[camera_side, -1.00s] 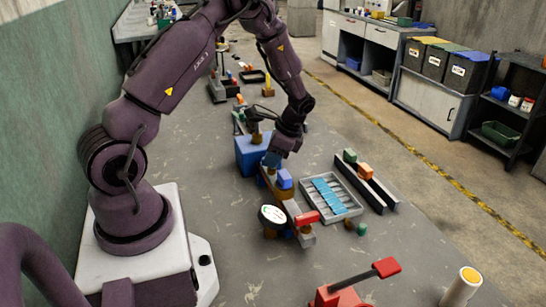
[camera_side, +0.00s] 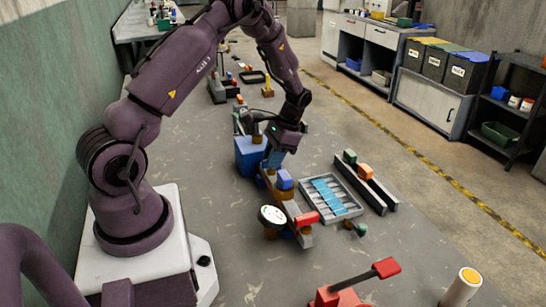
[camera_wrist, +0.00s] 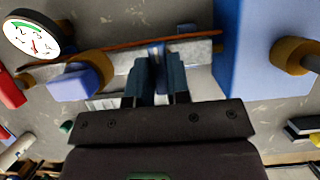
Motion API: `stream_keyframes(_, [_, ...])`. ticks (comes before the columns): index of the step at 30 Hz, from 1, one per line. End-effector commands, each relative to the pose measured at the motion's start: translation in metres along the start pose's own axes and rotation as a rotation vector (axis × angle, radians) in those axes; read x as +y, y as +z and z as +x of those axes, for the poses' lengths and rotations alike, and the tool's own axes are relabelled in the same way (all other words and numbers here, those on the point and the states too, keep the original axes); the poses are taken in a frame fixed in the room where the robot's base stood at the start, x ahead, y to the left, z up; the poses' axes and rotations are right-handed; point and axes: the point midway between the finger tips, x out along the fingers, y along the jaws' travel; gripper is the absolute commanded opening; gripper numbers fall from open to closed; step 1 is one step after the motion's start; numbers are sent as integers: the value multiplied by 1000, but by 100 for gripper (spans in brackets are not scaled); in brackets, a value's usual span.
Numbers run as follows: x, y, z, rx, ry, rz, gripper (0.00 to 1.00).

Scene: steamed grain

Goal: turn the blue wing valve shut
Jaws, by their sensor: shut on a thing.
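The blue wing valve (camera_wrist: 155,53) shows as a narrow blue piece between my fingertips, on a grey pipe run beside a large blue box. My gripper (camera_wrist: 157,70) is shut on it, with one finger on each side. In the side view my gripper (camera_side: 272,160) points down at the pipe run, close to the blue box (camera_side: 247,155). The fingers hide most of the valve there, and I cannot tell its exact angle. A separate pale blue block (camera_wrist: 77,82) sits on the pipe to the left in the wrist view.
A round white gauge (camera_side: 272,216) and a red handle (camera_side: 307,218) are at the near end of the pipe run. A grey tray with blue strips (camera_side: 333,195) and a dark rail (camera_side: 372,190) lie to the right. A red lever (camera_side: 355,280) stands in front.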

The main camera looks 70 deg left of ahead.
Motion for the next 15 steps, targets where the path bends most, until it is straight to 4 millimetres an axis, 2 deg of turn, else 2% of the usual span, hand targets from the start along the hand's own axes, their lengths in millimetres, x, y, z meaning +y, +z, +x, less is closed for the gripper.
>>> stream_keyframes(10, [-1,2,0,-7,6,-13,0])
stream_keyframes(11, [0,2,0,-7,6,-13,24])
stream_keyframes(12, [0,2,0,-7,6,-12,34])
stream_keyframes(13, [0,2,0,-6,5,-12,40])
stream_keyframes(15, [0,2,0,-5,5,-10,43])
